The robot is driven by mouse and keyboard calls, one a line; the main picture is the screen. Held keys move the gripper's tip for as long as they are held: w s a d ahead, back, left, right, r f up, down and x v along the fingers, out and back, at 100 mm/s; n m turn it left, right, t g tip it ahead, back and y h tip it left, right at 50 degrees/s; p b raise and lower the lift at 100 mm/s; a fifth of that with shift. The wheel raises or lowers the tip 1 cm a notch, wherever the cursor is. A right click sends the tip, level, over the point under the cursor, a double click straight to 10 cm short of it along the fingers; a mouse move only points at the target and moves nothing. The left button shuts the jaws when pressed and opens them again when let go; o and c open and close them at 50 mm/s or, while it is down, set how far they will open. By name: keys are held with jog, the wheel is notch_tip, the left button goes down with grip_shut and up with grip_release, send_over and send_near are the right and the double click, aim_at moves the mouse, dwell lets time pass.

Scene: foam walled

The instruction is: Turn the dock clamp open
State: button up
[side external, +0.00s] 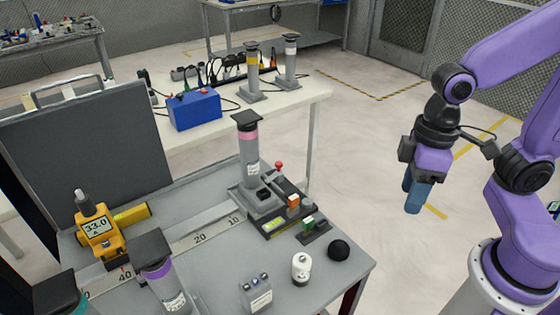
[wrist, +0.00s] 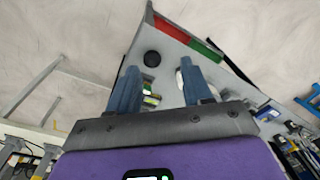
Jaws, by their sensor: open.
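A grey dock (side external: 262,204) sits on the grey workbench in the side external view. A grey cylinder with a pink band (side external: 249,155) stands upright in it. A small lever with a red knob (side external: 279,167) stands up at the dock's back right, beside an orange block (side external: 293,202). I cannot tell for sure which of these parts is the clamp, or its setting. My gripper (side external: 413,210) hangs to the right of the bench, well apart from the dock, pointing down. In the wrist view its blue fingers (wrist: 160,90) are apart with nothing held.
A purple-banded cylinder (side external: 163,275) and a yellow gauge (side external: 100,232) are farther left. Open floor lies under my gripper.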

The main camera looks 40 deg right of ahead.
jog(key=w+a+m, duration=0.3)
jog(key=w+m, duration=0.5)
jog(key=w, duration=0.1)
jog(key=m+t+y, duration=0.2)
jog(key=m+y, duration=0.1)
jog(key=m, duration=2.1)
send_over(279, 163)
jog(key=s+d, duration=0.3)
jog(key=d, duration=0.3)
notch_tip(279, 163, down, 2)
jog(key=x, duration=1.6)
jog(key=shift+w+a+f, duration=0.1)
jog(key=shift+f, duration=0.15)
jog(key=shift+c, duration=0.4)
grip_shut()
